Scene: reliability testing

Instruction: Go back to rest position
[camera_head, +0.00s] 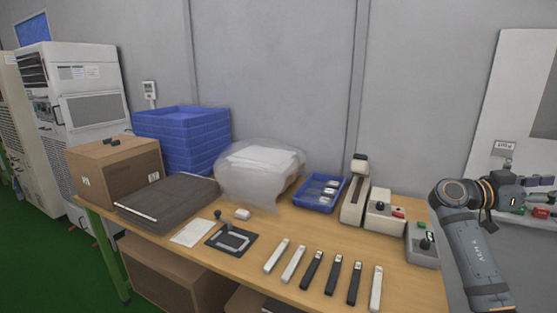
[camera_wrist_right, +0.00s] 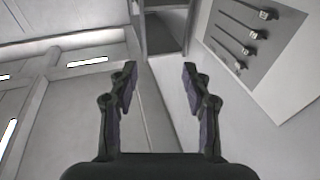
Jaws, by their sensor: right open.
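My right arm stands at the right edge of the head view, its grey link upright and bent at the top. My right gripper shows in the right wrist view (camera_wrist_right: 158,75) with its two dark fingers apart and nothing between them. It faces walls and ceiling, well away from the table. In the head view the arm's end runs toward the right edge, and the fingers cannot be made out clearly. My left arm and gripper are not in the head view. The wooden table (camera_head: 325,222) lies to the left of my right arm.
On the table are several black and white bar-shaped devices (camera_head: 334,274), a blue tray (camera_head: 308,205), a black square fixture (camera_head: 218,246), a grey box with a knob (camera_head: 422,257), a dark case (camera_head: 160,203) and a cardboard box (camera_head: 110,170). Stacked blue crates (camera_head: 180,140) stand behind.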

